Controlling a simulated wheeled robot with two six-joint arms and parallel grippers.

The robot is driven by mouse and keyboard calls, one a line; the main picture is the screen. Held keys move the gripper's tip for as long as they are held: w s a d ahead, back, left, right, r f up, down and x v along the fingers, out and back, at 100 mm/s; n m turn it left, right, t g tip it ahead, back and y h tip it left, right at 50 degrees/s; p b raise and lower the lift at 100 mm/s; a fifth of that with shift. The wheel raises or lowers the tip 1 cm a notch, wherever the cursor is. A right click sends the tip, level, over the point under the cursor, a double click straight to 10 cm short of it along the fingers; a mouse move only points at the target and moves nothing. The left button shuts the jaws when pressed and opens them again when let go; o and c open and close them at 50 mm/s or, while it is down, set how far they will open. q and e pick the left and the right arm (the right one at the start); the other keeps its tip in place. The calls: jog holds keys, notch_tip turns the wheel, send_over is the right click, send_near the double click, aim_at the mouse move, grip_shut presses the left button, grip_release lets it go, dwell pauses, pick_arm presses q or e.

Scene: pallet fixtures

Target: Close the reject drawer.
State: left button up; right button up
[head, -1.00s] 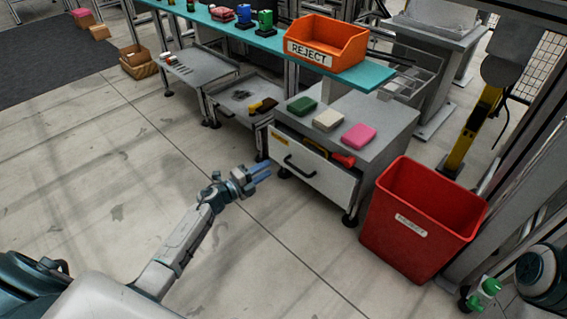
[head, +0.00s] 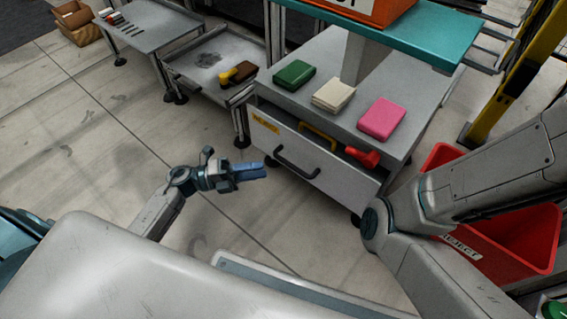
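The reject drawer (head: 338,178) is the grey front with a dark bar handle (head: 297,165) and a yellow label, in the cabinet at centre in the head view. It stands partly pulled out; a yellow-handled tool (head: 318,136) and a red tool (head: 363,157) show in the gap behind its front. My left gripper (head: 262,172), with blue fingers, is in front of the drawer's left side, its tips pointing right, close to the handle in the picture. I cannot tell whether it touches. Its fingers overlap from this angle. My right gripper is not in view.
Green (head: 294,74), cream (head: 333,95) and pink (head: 382,118) blocks lie on the cabinet top (head: 330,50). A red bin (head: 520,235) stands at right, partly behind my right arm. A low cart (head: 213,60) stands left of the cabinet. The floor at left is clear.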

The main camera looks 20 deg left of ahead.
pick_arm(q)
jog(key=f+b+x, duration=0.1)
jog(key=b+x, duration=0.1)
jog(key=x, duration=0.5)
jog(key=shift+w+d+r+b, duration=0.25)
jog(key=shift+d+r+b, duration=0.05)
jog(key=shift+r, duration=0.2)
jog(key=shift+c, duration=0.4)
grip_shut()
